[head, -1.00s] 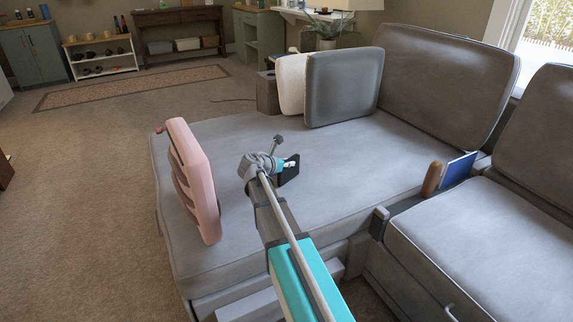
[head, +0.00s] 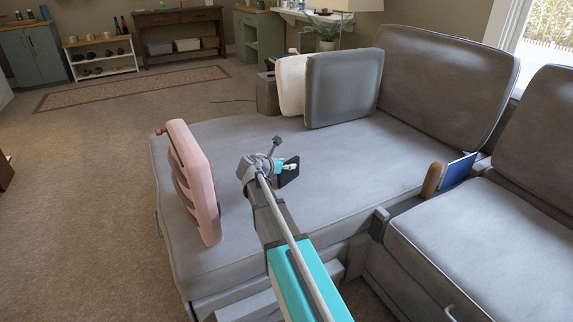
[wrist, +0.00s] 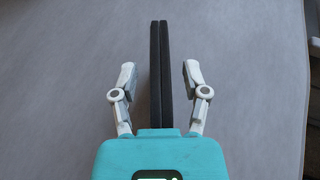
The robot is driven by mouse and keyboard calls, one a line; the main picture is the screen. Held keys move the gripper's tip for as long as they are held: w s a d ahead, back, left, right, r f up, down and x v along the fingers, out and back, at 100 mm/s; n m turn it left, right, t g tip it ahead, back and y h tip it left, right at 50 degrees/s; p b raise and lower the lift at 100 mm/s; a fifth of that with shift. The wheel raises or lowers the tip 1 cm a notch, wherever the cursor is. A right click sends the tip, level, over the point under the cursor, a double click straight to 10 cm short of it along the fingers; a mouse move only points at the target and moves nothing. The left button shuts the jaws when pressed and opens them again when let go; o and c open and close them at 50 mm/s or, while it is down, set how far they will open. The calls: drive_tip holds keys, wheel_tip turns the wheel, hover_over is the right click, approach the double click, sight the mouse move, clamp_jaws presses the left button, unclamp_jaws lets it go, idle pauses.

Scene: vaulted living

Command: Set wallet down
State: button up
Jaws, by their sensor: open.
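The wallet (head: 290,175) is black and lies at the end of my arm, over the grey chaise seat of the sofa (head: 330,150). In the wrist view the wallet (wrist: 154,60) shows edge-on as two thin dark slabs side by side, upright between the fingers. My gripper (wrist: 160,78) is open, with a clear gap between each finger and the wallet. In the head view my gripper (head: 284,166) is small and partly hidden by its own wrist. The wallet's lower edge appears to be on the seat, though its contact is hard to see.
A pink slatted object (head: 195,180) stands on the seat to the left of my arm. A grey cushion (head: 343,88) and a white cushion (head: 291,84) lean at the back. A blue book (head: 458,170) and a brown rounded object (head: 432,179) are at the right, between the seats.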

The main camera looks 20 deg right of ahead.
drive_tip(key=p+v, duration=0.2)
drive_tip(key=v, duration=0.5)
idle(0.6)
